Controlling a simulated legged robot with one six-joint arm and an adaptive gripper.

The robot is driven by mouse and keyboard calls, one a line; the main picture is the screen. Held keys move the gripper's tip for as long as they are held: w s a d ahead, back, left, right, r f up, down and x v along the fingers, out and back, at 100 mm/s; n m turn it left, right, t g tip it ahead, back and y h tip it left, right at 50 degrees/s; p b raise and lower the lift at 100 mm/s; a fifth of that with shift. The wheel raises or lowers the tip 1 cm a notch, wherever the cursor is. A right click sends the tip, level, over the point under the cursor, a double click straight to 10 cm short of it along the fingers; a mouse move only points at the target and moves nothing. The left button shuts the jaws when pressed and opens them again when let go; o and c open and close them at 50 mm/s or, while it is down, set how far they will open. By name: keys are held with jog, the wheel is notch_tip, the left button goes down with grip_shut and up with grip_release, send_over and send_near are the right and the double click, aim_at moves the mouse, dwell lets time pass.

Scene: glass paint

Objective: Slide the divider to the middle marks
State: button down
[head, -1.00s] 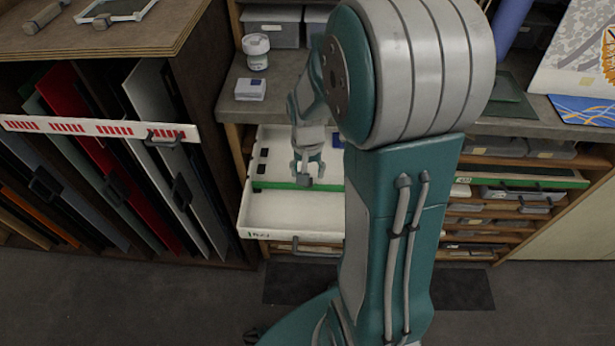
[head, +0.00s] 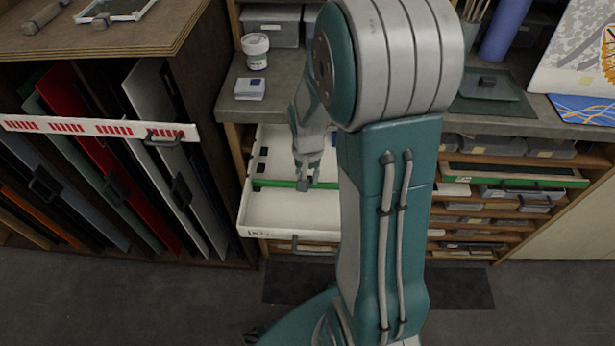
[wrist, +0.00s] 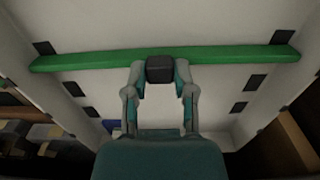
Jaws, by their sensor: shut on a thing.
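The divider (head: 268,183) is a green bar lying across a white open drawer (head: 275,210). In the wrist view the divider (wrist: 90,60) spans nearly wall to wall, slightly tilted in the picture. My gripper (head: 303,184) is shut on the dark knob (wrist: 160,69) at the divider's middle. Black marks run in pairs along the drawer. The divider lies just beside the pair nearest the drawer's front, with a left mark (wrist: 44,47) and a right mark (wrist: 283,37). The middle pair, with one mark (wrist: 75,89) and another (wrist: 256,81), is clear of the divider, farther back.
A worktop (head: 228,108) overhangs the drawer's back, bearing a white jar (head: 258,55) and a small box (head: 250,89). A rack of coloured panels (head: 75,130) stands left. My arm hides the drawer's right side in the head view. Floor in front is clear.

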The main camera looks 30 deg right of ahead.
jog(key=w+d, duration=0.1)
jog(key=w, duration=0.1)
jog(key=w+d, duration=0.2)
jog(key=shift+w+d, duration=0.1)
jog(key=shift+w, duration=0.25)
jog(key=shift+c, duration=2.2)
grip_release()
notch_tip(320, 180, up, 12)
jog(key=shift+f, duration=0.1)
